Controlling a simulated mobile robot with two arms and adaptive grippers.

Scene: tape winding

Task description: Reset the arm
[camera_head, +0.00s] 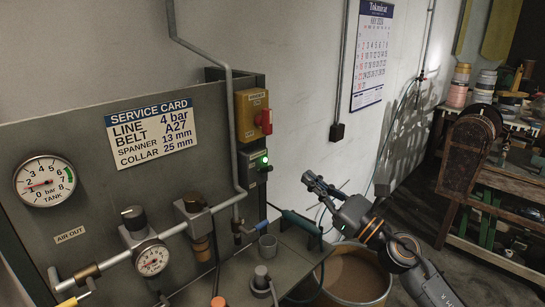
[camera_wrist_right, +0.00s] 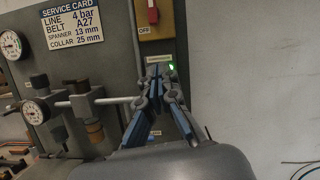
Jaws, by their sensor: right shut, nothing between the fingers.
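My right arm comes in from the lower right in the head view. Its gripper (camera_head: 315,183) is shut and empty, held in the air in front of the white wall, right of the grey service panel. In the right wrist view the gripper (camera_wrist_right: 157,72) shows with its fingertips together, nothing between them, in front of the panel's right edge near a lit green light. My left gripper is not in view.
The grey panel (camera_head: 90,200) carries a service card (camera_head: 152,132), a tank gauge (camera_head: 45,181), a second gauge (camera_head: 152,258) and a yellow switch box with a red handle (camera_head: 253,115). A round bin (camera_head: 352,277) stands below my right arm. A cluttered workbench (camera_head: 500,160) is at right.

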